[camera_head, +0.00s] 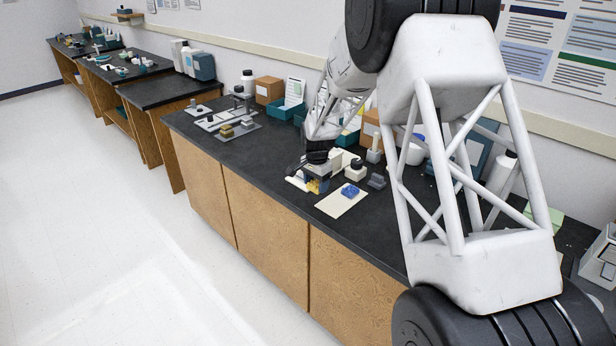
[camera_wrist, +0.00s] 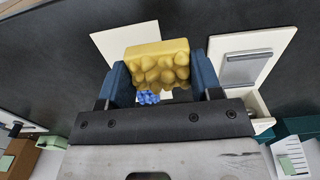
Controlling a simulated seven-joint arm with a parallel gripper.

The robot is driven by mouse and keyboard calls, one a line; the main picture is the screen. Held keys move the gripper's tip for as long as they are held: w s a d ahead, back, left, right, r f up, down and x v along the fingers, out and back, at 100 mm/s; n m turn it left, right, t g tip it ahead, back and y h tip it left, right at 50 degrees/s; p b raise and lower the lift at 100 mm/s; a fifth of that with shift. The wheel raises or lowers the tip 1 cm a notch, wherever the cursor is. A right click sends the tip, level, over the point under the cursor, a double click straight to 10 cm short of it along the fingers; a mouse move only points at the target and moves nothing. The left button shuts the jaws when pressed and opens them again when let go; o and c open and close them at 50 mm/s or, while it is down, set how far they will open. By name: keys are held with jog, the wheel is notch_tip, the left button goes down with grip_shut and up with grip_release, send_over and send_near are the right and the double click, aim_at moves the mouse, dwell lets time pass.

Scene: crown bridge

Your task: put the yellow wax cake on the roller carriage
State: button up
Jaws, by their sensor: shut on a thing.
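My gripper (camera_wrist: 160,82) is shut on the yellow wax cake (camera_wrist: 157,62), a block with a lumpy face held between two blue fingers. In the head view the cake (camera_head: 313,186) shows under my gripper (camera_head: 318,181), low over the bench beside a pale card (camera_head: 335,207); I cannot tell its exact height. To the right of the cake in the wrist view, a grey metal block (camera_wrist: 247,69) sits on a white base (camera_wrist: 278,40). This may be the roller carriage. In the head view my gripper and arm partly hide that base (camera_head: 296,181).
A blue lumpy piece (camera_head: 350,191) lies on the pale card. A small grey block (camera_head: 376,181) and a jar (camera_head: 355,169) stand close by. Farther left is a grey tray (camera_head: 250,126) with small blocks. The dark bench between tray and gripper is mostly clear.

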jog(key=shift+w+a+f, duration=0.25)
jog(key=shift+w+a, duration=0.15)
jog(key=shift+w, duration=2.25)
jog(key=shift+w+a+f, duration=0.25)
jog(key=shift+w+a, duration=0.2)
jog(key=shift+w, duration=2.15)
jog(key=shift+w+a+f, duration=0.25)
jog(key=shift+w+a, duration=0.15)
jog(key=shift+w, duration=2.25)
jog(key=shift+f, duration=1.7)
jog(key=shift+f, duration=0.15)
jog(key=o, duration=0.9)
jog(key=shift+o, duration=0.2)
